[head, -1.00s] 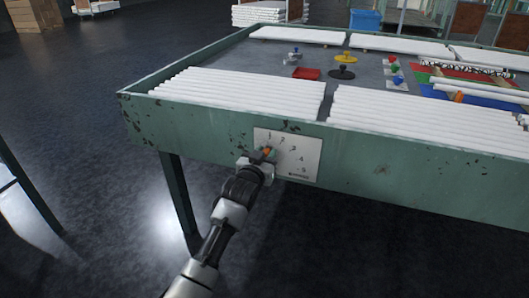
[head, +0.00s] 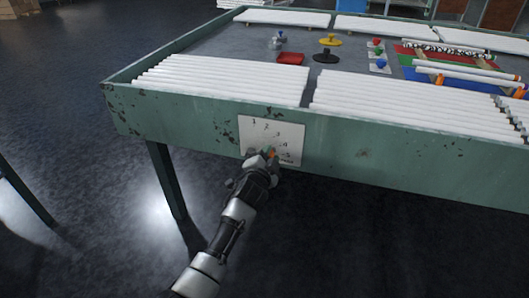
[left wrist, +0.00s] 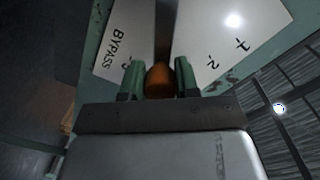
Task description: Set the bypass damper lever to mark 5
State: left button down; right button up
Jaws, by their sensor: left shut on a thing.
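The bypass damper lever has an orange handle (head: 271,153) in front of a white marked plate (head: 254,141) on the table's green side panel. Marks 1 to 5 run from upper left to lower right. The handle is low on the plate, close to marks 4 and 5; its exact mark is hard to tell. My left gripper (head: 265,157) is shut on the handle and hides part of the plate. In the left wrist view the orange handle (left wrist: 160,80) sits between the green fingertips, with "BYPASS" and some numerals visible on the plate. My right gripper is not in view.
White tubes (head: 222,80) lie in rows on the tabletop above the panel. A red tray (head: 291,58), a black knobbed disc (head: 325,56) and a yellow one (head: 331,40) stand farther back. A table leg (head: 166,180) is left of my arm. The floor below is clear.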

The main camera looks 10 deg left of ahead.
pick_arm(q)
jog(key=shift+d+f+m, duration=0.2)
jog(key=shift+f+m, duration=0.2)
jog(key=shift+f, duration=0.1)
jog(key=shift+d+f+m+b, duration=0.15)
jog(key=shift+f+m+b, duration=0.45)
jog(key=shift+m, duration=0.35)
jog(key=shift+d+f+m+b, duration=0.15)
jog(key=shift+f+m+b, duration=0.4)
jog(key=shift+m, duration=0.4)
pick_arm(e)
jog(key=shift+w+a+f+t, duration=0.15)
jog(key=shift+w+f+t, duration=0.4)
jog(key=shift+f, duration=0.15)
pick_arm(q)
jog(key=shift+f, duration=0.1)
jog(key=c, duration=0.8)
grip_release()
